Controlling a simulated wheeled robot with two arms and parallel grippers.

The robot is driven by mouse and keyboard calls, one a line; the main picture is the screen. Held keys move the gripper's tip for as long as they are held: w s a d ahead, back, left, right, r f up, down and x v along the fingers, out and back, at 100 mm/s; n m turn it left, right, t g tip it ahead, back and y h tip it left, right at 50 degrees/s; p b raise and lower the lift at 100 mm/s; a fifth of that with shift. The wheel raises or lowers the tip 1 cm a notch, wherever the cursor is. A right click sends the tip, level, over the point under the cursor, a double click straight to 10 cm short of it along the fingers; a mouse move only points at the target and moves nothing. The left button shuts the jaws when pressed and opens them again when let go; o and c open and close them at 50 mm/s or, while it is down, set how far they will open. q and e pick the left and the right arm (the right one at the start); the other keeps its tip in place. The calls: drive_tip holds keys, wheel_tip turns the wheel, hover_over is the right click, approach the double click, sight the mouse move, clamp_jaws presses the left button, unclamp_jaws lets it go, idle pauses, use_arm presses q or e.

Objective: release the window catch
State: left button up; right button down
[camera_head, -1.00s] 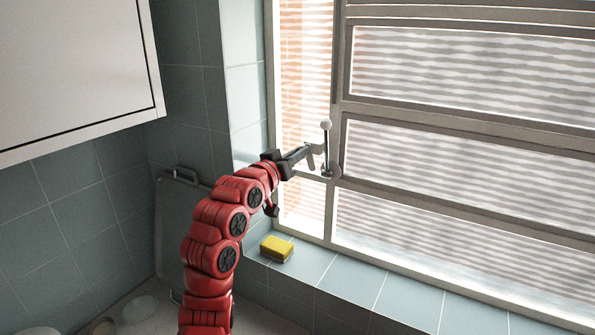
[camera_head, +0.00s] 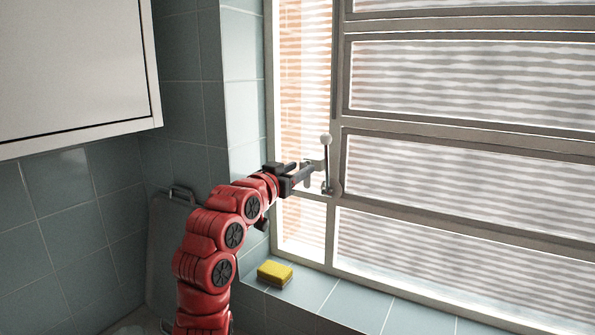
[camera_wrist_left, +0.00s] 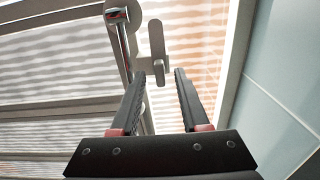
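The window catch is a small grey metal handle on a plate (camera_wrist_left: 156,42) on the window frame. In the left wrist view it shows beyond and between my fingertips. In the head view it is partly covered at my gripper's tip. In the wrist view this lever (camera_wrist_left: 124,48) passes just left of the catch. My left gripper (camera_head: 303,170) is open, its two dark fingers apart and pointing at the catch. I cannot tell whether they touch it. My right gripper is not in view.
A yellow sponge (camera_head: 274,273) lies on the tiled sill (camera_head: 340,300) below. The louvred window (camera_head: 470,90) fills the right side. A white cabinet (camera_head: 70,65) hangs at upper left. A grey board (camera_head: 165,245) leans on the tiled wall.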

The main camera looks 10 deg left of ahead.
use_arm(q)
drive_tip(key=shift+s, duration=0.1)
drive_tip(key=shift+s+a, duration=0.15)
drive_tip(key=shift+s, duration=0.05)
drive_tip(key=b+v, duration=0.4)
drive_tip(key=v, duration=1.2)
drive_tip(key=shift+s, duration=0.4)
